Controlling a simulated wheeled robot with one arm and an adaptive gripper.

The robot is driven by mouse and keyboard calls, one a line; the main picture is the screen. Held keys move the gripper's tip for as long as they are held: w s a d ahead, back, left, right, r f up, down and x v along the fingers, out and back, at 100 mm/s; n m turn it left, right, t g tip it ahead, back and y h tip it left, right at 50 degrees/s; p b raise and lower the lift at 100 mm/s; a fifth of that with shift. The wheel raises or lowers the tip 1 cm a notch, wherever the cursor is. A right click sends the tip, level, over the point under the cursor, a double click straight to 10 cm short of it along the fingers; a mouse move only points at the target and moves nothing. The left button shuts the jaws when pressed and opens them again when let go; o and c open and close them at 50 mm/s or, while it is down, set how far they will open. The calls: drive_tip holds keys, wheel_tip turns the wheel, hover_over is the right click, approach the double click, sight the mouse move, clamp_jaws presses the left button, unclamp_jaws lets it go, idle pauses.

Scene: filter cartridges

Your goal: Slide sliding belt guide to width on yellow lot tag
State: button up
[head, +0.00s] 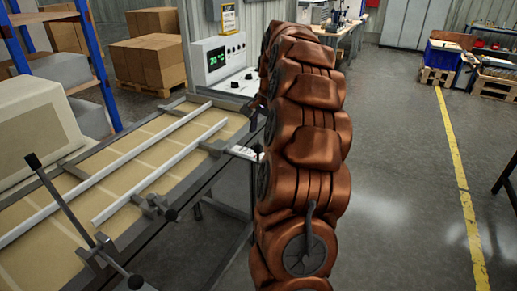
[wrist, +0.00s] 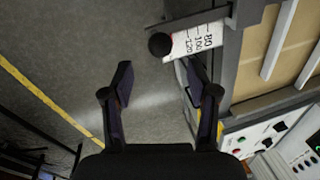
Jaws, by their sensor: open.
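The belt guide is a pair of pale rails over a tan belt (head: 65,235). The near rail (head: 160,172) is carried on rods with dark knobs (head: 171,214). In the wrist view a round black knob (wrist: 160,45) ends a rod beside a white scale (wrist: 197,40) marked 80, 100, 120. The scale also shows in the head view (head: 244,153). A yellow-edged tag (head: 229,18) stands above the control box; its text is unreadable. My gripper (wrist: 158,72) is open and empty, its fingertips just short of the knob, the right one close to the scale. My arm mostly hides it in the head view.
A control box (head: 218,58) with a green display stands at the belt's far end. A lever (head: 62,200) rises at the near left. Shelving and cardboard boxes (head: 148,62) are behind. The floor (head: 400,150) to the right is clear, with a yellow line.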

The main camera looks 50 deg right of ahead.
sight(259, 145)
drive_tip(key=f, duration=0.3)
drive_tip(key=w+f+p, duration=0.1)
drive_tip(key=f, duration=0.3)
drive_tip(key=shift+w+a+f, duration=0.1)
drive_tip(key=shift+w+a, duration=0.05)
drive_tip(key=shift+w, duration=0.05)
drive_tip(key=shift+c, duration=0.3)
clamp_jaws()
